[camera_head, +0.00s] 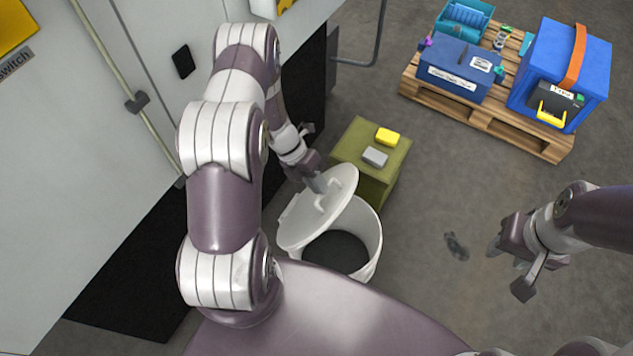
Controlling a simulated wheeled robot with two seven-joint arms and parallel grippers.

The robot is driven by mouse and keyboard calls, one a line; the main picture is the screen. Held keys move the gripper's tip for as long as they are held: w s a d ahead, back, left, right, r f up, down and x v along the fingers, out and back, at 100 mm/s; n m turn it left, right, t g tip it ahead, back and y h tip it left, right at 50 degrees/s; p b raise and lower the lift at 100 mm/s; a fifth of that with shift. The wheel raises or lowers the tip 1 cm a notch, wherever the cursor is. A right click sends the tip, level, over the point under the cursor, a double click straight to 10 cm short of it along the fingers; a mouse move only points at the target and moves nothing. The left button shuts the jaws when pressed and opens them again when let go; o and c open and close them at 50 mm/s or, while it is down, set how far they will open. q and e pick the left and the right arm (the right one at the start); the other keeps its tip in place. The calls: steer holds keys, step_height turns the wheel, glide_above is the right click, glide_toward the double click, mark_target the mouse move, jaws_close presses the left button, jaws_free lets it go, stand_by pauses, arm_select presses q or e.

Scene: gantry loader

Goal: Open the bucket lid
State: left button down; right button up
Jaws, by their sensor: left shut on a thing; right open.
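The white bucket (369,229) stands on the floor in front of my base, with a dark inside showing. Its white lid (297,228) is tilted up at the left side of the bucket, so the mouth is partly uncovered. My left gripper (318,186) is shut on the lid, at its handle near the upper part. The exact finger contact is small and partly hidden. My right gripper (508,270) is open and empty, out to the right of the bucket above the floor.
A green box (378,171) behind the bucket carries a yellow block (387,137) and a grey block (375,156). A wooden pallet (483,118) with blue containers stands at the upper right. A grey cabinet (90,150) borders the left. Floor right of the bucket is mostly clear.

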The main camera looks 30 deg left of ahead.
arm_select(q)
steer(key=shift+a+f, duration=0.15)
steer(key=shift+a, duration=0.1)
steer(key=shift+d, duration=0.1)
stand_by(0.5)
steer(key=c, duration=1.1)
jaws_free()
